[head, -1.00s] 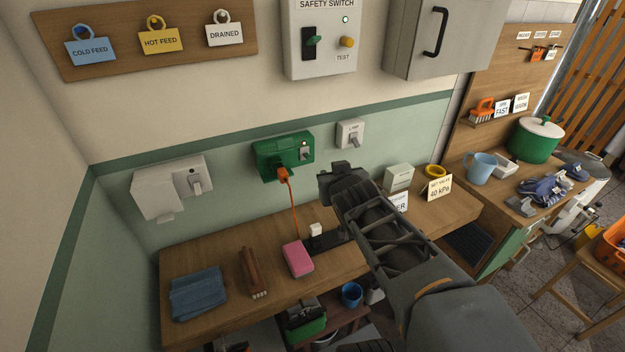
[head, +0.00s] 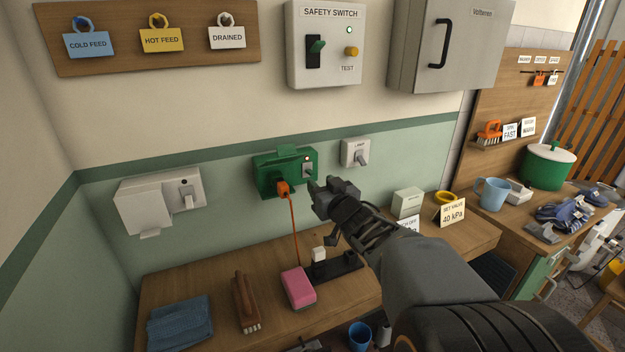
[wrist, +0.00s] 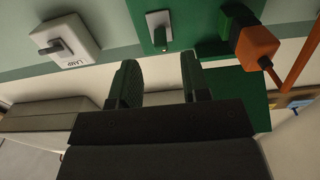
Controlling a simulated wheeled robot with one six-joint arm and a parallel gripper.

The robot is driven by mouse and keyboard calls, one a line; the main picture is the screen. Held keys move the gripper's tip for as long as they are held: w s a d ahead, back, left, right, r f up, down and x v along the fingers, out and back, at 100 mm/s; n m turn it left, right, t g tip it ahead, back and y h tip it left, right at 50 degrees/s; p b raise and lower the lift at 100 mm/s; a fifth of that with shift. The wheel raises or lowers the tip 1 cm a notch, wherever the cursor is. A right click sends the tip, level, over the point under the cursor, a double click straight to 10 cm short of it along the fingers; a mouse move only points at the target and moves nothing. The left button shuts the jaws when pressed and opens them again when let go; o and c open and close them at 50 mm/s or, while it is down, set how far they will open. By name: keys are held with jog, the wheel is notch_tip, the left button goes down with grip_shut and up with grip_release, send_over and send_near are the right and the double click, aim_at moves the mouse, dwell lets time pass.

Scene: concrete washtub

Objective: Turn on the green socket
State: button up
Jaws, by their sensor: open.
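The green socket (head: 270,178) is on the wall above the bench, with an orange plug (head: 283,190) and orange cord at its lower front. Its small grey switch (head: 308,171) is on its right part, below a small round lamp. My gripper (head: 317,193) is just in front of and below that switch. In the wrist view, which is upside down, my gripper (wrist: 158,88) is open and empty. The socket's switch lever (wrist: 159,37) lies beyond the gap between the fingers, apart from them. The orange plug (wrist: 256,46) is right of it.
The lamp switch (head: 355,153) is on the wall close to the right of the socket. A white socket box (head: 150,205) is to the left. Below are a pink sponge (head: 298,288), a brush (head: 245,303) and a black power strip (head: 340,267) on the bench.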

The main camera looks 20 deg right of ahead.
aim_at(313, 173)
jog(key=shift+w, duration=2.7)
grip_shut()
